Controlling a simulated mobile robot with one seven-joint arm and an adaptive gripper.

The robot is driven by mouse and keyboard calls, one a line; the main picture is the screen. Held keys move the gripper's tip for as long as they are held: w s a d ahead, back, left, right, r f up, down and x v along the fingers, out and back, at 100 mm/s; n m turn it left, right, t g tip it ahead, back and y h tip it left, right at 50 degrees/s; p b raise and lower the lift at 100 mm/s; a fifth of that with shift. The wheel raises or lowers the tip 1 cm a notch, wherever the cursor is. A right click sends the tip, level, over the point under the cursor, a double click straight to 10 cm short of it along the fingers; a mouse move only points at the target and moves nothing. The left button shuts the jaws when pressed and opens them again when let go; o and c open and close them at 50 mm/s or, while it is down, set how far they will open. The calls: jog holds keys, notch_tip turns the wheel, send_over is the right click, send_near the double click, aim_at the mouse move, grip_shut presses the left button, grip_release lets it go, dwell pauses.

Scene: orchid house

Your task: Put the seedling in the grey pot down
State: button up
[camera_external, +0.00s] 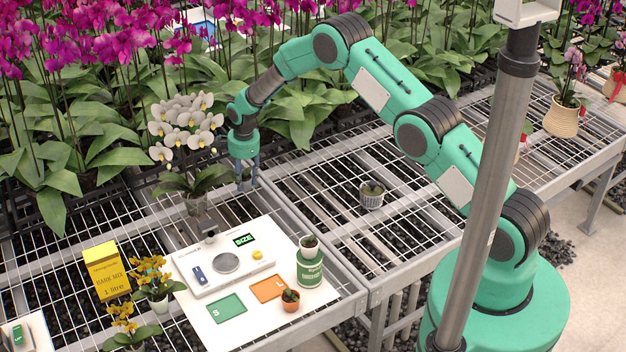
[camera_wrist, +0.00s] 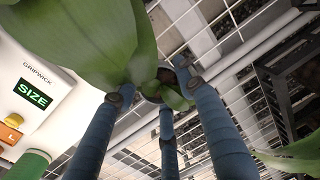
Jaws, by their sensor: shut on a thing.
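My gripper (camera_external: 247,186) points down above the mesh bench, behind the white board and right of the white orchid. In the wrist view its blue-grey fingers (camera_wrist: 160,105) close around a small seedling (camera_wrist: 176,96) with green leaves and dark soil. In the outside view the held seedling is hard to tell from the fingers.
The white orchid (camera_external: 187,128) stands close left; its broad leaf (camera_wrist: 85,40) fills the wrist view's upper left. The white board (camera_external: 215,335) carries a scale (camera_external: 226,263), green S and orange L squares, a green tin with a potted seedling, and a terracotta pot. Mesh around the ribbed pot is clear.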

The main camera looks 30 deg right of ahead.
aim_at(243, 178)
jog(key=shift+w+a, duration=0.1)
jog(key=shift+w, duration=0.45)
jog(key=shift+f, duration=0.1)
jog(key=shift+f, duration=1.65)
jog(key=shift+f, duration=0.1)
jog(key=o, duration=1.2)
jog(key=shift+s+r+p, duration=0.1)
jog(key=shift+s+r, duration=0.1)
jog(key=shift+r, duration=1.8)
jog(key=shift+s+r+p, duration=0.1)
jog(key=shift+s+r, duration=0.15)
jog(key=shift+r, duration=1.8)
jog(key=shift+s+r+p, duration=0.1)
jog(key=shift+s+r, duration=0.1)
jog(key=shift+r, duration=1.8)
